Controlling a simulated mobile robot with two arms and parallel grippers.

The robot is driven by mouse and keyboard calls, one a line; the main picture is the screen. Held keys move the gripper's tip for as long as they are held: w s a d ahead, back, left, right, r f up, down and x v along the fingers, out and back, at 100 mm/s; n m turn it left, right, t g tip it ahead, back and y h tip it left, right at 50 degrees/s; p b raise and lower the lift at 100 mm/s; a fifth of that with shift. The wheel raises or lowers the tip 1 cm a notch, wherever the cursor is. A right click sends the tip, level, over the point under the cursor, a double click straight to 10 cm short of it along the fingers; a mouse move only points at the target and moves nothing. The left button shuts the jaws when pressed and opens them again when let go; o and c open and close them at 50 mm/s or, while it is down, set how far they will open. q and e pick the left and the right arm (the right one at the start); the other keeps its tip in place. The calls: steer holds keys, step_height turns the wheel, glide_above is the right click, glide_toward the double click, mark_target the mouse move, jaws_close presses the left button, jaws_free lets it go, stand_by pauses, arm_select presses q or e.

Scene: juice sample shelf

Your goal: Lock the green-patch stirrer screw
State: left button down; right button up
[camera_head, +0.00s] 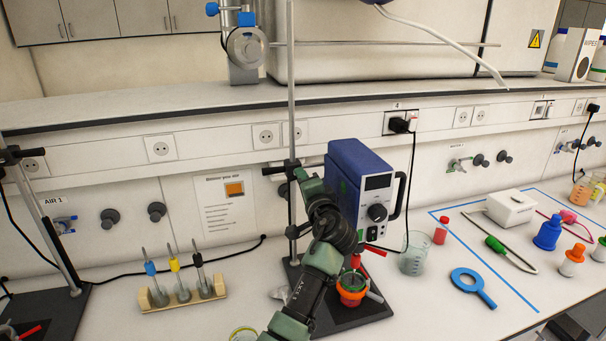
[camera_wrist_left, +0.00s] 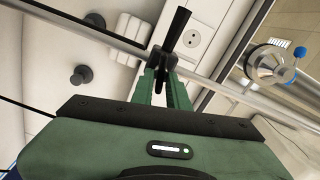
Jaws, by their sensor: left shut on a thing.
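My left gripper (camera_head: 301,176) is at the tall metal stand rod (camera_head: 291,110) in the middle of the counter. In the left wrist view its green fingers (camera_wrist_left: 164,72) are shut on a black screw handle (camera_wrist_left: 178,32) at a clamp on the rod. In the head view the black clamp (camera_head: 284,167) shows just left of the fingers. My gripper and arm cover part of it and part of the blue stirrer unit (camera_head: 357,165) beside the rod. I cannot make out a green patch on the screw. My right gripper is not in view.
An orange-rimmed vessel (camera_head: 352,288) stands on the dark base (camera_head: 365,312), close to my arm. A glass beaker (camera_head: 413,255) is to its right. A wooden rack (camera_head: 180,297) holds coloured-tipped stirrers at left. Another stand (camera_head: 45,225) is at far left. A shelf (camera_head: 160,108) runs behind.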

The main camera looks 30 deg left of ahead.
arm_select(q)
steer(key=shift+a+r+m+p, duration=0.2)
steer(key=shift+m+p, duration=0.45)
steer(key=shift+m, duration=0.55)
steer(key=c, duration=1.6)
jaws_free()
steer(key=shift+o, duration=0.8)
steer(key=shift+a+f, duration=0.25)
steer(key=shift+a, duration=0.05)
steer(key=b+v, duration=0.3)
steer(key=v, duration=0.4)
steer(key=shift+s+d, duration=0.15)
steer(key=shift+d, duration=0.2)
steer(key=shift+f, duration=0.1)
